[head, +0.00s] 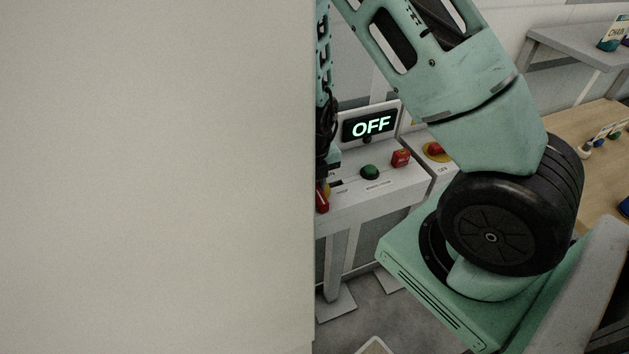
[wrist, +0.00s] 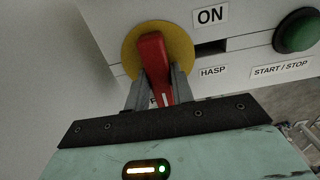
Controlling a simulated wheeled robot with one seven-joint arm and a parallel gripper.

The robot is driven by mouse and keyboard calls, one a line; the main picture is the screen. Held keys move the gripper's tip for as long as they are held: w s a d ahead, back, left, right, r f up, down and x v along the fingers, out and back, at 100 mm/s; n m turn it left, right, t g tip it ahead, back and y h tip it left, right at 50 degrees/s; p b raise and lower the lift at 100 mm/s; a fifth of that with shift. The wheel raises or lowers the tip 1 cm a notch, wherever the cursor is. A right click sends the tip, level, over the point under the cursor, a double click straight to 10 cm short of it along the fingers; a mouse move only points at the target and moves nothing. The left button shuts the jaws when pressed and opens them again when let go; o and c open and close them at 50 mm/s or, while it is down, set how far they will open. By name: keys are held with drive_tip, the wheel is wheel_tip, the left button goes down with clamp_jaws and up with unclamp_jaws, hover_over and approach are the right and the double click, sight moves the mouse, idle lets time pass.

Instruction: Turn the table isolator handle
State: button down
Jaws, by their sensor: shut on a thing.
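The isolator handle (wrist: 152,50) is a red lever on a round yellow plate (wrist: 181,41), mounted on a pale grey console face. In the wrist view it stands nearly upright, leaning slightly, its lower end between my fingers. My gripper (wrist: 159,88) is shut on the handle, one grey finger on each side. The label under the handle is mostly hidden by the fingers. An ON label (wrist: 210,15) is to the right of the plate. In the head view only a bit of the red handle (head: 322,201) shows at the edge of a pale panel, and my gripper is mostly hidden.
A dark slot marked HASP (wrist: 211,48) and a green START / STOP button (wrist: 298,31) lie right of the handle. A display reads OFF (head: 371,126). A pale panel (head: 155,180) blocks the head view's left half. A wooden bench (head: 590,170) is at right.

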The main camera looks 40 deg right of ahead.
drive_tip(key=c, duration=1.2)
unclamp_jaws()
drive_tip(key=shift+r, duration=0.1)
wheel_tip(320, 180, up, 7)
drive_tip(key=p, duration=0.8)
drive_tip(key=shift+r, duration=0.2)
